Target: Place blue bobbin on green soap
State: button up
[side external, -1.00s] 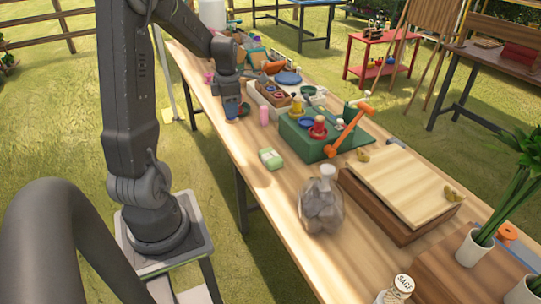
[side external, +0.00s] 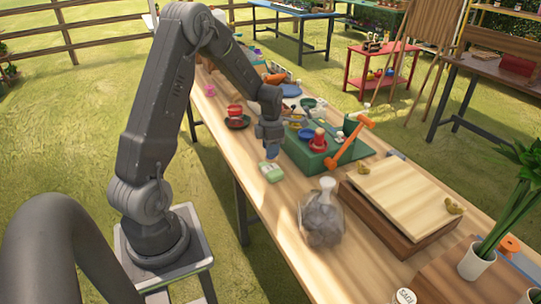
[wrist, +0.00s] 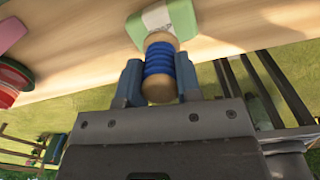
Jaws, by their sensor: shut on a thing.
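My gripper (wrist: 158,85) is shut on the blue bobbin (wrist: 159,66), which has blue thread wound between two tan wooden ends. The bobbin is gripped around its wound middle. The green soap (wrist: 165,22), a pale green block with a whitish patch on top, lies on the table just beyond the bobbin in the wrist view. In the side view my gripper (side external: 270,150) is low, right above and behind the soap (side external: 271,172). There the bobbin is too small to make out clearly. I cannot tell whether it touches the soap.
A red item on a dark dish (side external: 237,122) is behind. Bare table (side external: 250,182) surrounds the soap's near side.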

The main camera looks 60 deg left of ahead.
jog(key=shift+f, duration=1.55)
jog(key=shift+f, duration=0.15)
jog(key=o, duration=0.9)
